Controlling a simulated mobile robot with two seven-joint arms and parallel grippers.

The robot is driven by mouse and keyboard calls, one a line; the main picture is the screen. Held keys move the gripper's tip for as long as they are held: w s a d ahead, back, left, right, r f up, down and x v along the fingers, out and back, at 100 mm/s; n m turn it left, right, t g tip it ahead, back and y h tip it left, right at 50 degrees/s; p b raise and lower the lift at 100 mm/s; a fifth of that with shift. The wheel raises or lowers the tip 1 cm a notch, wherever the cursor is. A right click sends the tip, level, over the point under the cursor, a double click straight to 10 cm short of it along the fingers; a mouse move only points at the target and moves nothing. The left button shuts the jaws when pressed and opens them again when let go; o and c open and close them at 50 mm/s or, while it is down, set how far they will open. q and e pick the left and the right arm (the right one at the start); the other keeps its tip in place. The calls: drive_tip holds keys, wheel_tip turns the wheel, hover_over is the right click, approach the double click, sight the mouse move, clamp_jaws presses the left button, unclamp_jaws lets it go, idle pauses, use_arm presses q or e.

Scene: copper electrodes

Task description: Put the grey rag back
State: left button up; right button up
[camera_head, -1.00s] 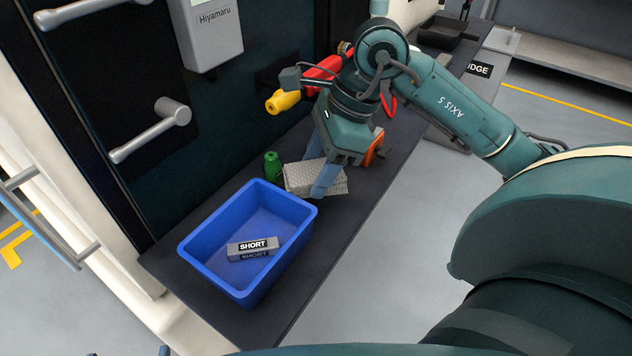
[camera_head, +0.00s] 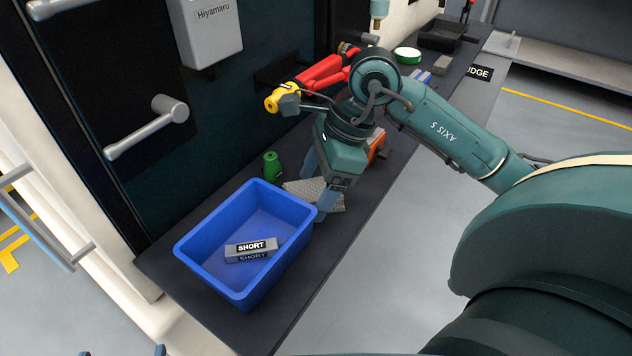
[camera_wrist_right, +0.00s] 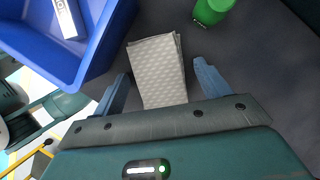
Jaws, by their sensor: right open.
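The grey rag (camera_head: 300,190) is a folded, textured pale grey cloth on the dark bench, just beyond the blue bin. In the right wrist view, the rag (camera_wrist_right: 156,72) lies between the two fingers, with a gap visible to the right finger. My right gripper (camera_head: 318,187) is open over the rag and hides part of it in the head view. Its blue fingers also show in the wrist view (camera_wrist_right: 161,84). Whether a finger touches the rag I cannot tell. My left gripper is not in view.
The blue bin (camera_head: 188,247) holds a grey block labelled SHORT (camera_head: 251,248) and stands close to the rag. A green bottle (camera_head: 272,164) stands beside the rag, towards the machine. A red and yellow object (camera_head: 315,78) and an orange one (camera_head: 377,147) are near my right wrist.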

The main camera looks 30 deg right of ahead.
drive_tip(key=shift+r, duration=0.2)
drive_tip(key=shift+d+r+p, duration=0.1)
drive_tip(key=shift+r+p, duration=0.2)
use_arm(q)
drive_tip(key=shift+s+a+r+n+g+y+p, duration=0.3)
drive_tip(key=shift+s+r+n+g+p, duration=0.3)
drive_tip(key=shift+p, duration=0.5)
use_arm(e)
drive_tip(key=v, duration=1.1)
drive_tip(key=shift+r, duration=0.2)
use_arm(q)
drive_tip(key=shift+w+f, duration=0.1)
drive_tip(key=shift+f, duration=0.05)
